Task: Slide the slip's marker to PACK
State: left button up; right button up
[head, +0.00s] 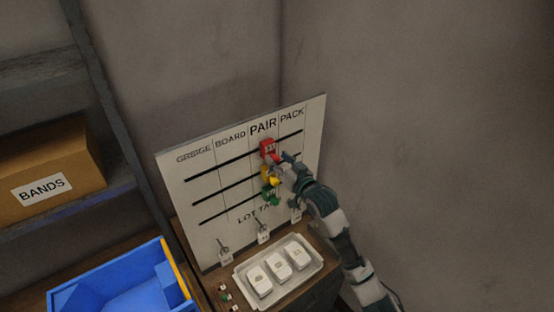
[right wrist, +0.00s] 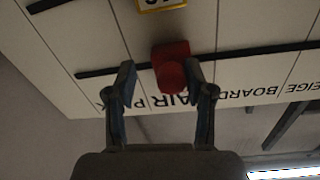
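The white board (head: 200,170) has columns GREIGE, BOARD, PAIR and PACK and three dark horizontal rails. A red marker (head: 268,148) sits on the top rail in the PAIR column; its number is too small to read surely. A yellow marker (head: 265,172) and a green marker (head: 271,197) sit below it on the lower rails. My right gripper (head: 281,166) is at the board. In the right wrist view its open fingers (right wrist: 160,82) stand either side of the red marker (right wrist: 172,68). One fingertip is close to its knob, the other apart. My left gripper is out of view.
A white tray (head: 239,272) with three white pieces stands below the board. Tags hang on hooks (head: 263,236) along the board's lower edge. A blue bin (head: 110,285) and a BANDS carton (head: 45,175) are at left. The top rail right of the red marker is clear.

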jog(key=c, duration=0.8)
jog(key=shift+s+a, duration=0.15)
grip_shut()
jog(key=shift+s+a+r, duration=0.25)
jog(key=shift+a+r, duration=0.05)
jog(key=shift+a, duration=0.05)
jog(key=shift+w+d, duration=0.15)
jog(key=shift+d, duration=0.1)
jog(key=w+d+b, duration=0.1)
jog(key=w+d, duration=0.5)
jog(key=d, duration=0.2)
jog(key=shift+w+d+r, duration=0.2)
jog(key=shift+w+r, duration=0.05)
jog(key=o, duration=0.7)
grip_release()
jog(key=shift+w+f, duration=0.15)
jog(key=shift+o, duration=0.7)
jog(key=shift+w+d+f, duration=0.15)
jog(key=shift+w+f, duration=0.1)
jog(key=shift+f, duration=0.05)
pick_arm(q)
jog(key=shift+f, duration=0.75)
